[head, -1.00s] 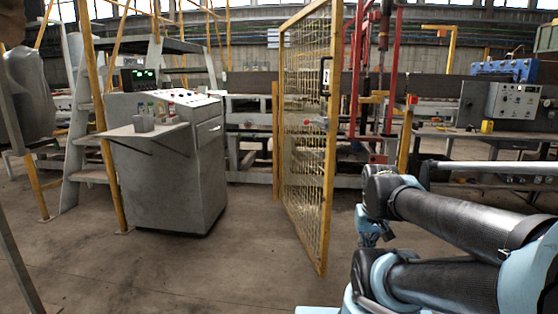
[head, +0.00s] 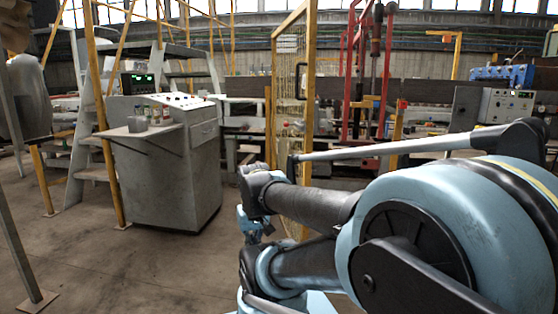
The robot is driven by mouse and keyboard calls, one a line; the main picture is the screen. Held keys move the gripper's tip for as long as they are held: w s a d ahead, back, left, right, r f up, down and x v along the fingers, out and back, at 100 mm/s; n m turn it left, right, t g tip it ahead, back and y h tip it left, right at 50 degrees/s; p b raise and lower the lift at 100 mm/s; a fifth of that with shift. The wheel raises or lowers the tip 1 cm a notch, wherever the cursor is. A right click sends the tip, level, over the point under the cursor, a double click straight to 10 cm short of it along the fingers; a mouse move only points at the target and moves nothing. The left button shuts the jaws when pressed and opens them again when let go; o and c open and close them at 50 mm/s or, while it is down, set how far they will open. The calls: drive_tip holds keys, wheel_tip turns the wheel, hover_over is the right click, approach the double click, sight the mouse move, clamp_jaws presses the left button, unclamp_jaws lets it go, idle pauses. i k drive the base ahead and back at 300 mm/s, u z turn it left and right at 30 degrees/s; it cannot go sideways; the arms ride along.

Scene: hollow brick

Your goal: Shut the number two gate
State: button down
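A yellow-framed mesh gate (head: 311,50) stands open in the head view, a little right of the middle. It is seen at a steep angle, with its near edge swung towards me. A dark handle (head: 299,82) sits on its near upright. No number is readable on it. My arm crosses in front and hides the gate's lower part; I cannot tell whether it touches the gate. I cannot make out my gripper's fingers.
A grey control cabinet (head: 168,175) with a shelf stands left of the gate. Yellow posts and a grey stair (head: 88,140) are further left. Red frames (head: 357,60) and machine benches stand behind. Floor (head: 150,270) is clear at front left.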

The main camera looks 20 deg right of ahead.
sight(309, 7)
drive_tip(key=u, duration=0.1)
drive_tip(key=i, duration=1)
drive_tip(key=z, duration=0.1)
